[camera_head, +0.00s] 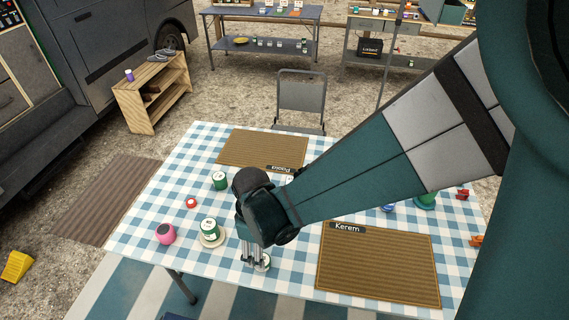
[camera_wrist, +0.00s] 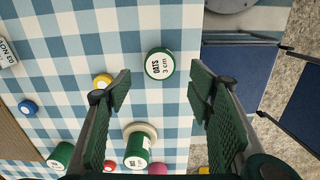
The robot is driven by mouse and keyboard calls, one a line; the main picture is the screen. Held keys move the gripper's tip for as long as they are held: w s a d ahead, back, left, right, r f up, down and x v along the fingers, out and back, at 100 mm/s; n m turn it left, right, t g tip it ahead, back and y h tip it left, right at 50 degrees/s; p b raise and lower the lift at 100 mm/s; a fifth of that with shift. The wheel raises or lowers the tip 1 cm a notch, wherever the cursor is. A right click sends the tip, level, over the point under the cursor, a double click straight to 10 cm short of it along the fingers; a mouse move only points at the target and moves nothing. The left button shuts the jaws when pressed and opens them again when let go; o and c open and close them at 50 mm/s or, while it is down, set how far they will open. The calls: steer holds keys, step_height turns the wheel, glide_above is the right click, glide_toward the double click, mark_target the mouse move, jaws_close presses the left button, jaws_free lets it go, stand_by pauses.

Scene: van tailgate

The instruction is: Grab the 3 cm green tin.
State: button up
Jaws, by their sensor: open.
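The green tin (camera_wrist: 158,66) marked "OATS 3 cm" stands on the checked tablecloth in the wrist view, its pale lid facing the camera. My gripper (camera_wrist: 160,78) is open and empty, with its two fingertips on either side of the tin in that view and space beside each. In the head view my gripper (camera_head: 252,256) points down near the table's front edge. A tin (camera_head: 263,263) shows there right by the fingers, partly hidden by them. Whether the fingertips reach down around the tin is hard to tell.
A larger green tin (camera_head: 209,227) stands on a saucer left of my gripper, with a pink rounded object (camera_head: 165,233) beyond it. Another green tin (camera_head: 220,181) and a small red tin (camera_head: 191,202) stand farther back. The "Kerem" placemat (camera_head: 380,266) is clear. The table edge is close.

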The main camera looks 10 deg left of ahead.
steer(key=shift+f, duration=0.85)
steer(key=shift+f, duration=0.15)
steer(key=shift+d+f+b, duration=0.1)
steer(key=shift+f+b, duration=1.05)
steer(key=shift+f, duration=1.35)
steer(key=c, duration=1)
